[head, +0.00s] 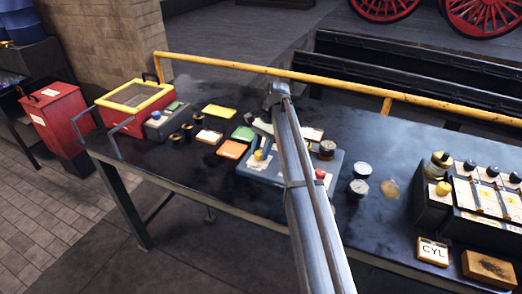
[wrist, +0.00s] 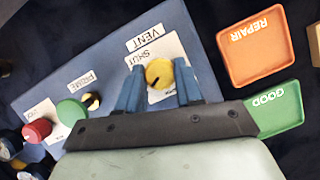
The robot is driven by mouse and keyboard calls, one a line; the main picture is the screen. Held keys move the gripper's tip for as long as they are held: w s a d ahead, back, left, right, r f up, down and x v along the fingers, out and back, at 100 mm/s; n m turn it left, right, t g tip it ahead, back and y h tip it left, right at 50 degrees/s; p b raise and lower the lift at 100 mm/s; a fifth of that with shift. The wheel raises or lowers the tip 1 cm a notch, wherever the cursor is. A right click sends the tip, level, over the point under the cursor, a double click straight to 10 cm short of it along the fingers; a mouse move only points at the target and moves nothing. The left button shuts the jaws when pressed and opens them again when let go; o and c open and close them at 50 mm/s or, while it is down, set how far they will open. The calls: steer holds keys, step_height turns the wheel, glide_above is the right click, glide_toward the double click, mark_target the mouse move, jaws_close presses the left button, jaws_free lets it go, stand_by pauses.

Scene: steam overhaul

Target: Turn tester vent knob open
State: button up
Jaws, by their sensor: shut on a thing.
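The tester is a blue panel (wrist: 92,70) that fills much of the left of the wrist view; in the head view the tester (head: 246,172) lies on the dark bench, partly behind my arm. Its round yellow vent knob (wrist: 159,73) sits on a white label reading VENT and SHUT. A short dark mark shows on the knob face. The yellow knob also shows in the head view (head: 259,155). My gripper (wrist: 158,80) has its two blue fingers on either side of the knob, shut on it. The lower part of the knob's label is hidden.
Beside the tester are an orange REPAIR tray (wrist: 252,47) and a green GOOD tray (wrist: 276,108). A green knob (wrist: 70,111) and a red knob (wrist: 38,129) stand along the panel. A yellow rail (head: 215,64) runs behind the bench.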

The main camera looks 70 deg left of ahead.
steer(key=shift+n, duration=0.8)
steer(key=shift+t+h, duration=0.3)
steer(key=o, duration=1)
steer(key=shift+o, duration=0.2)
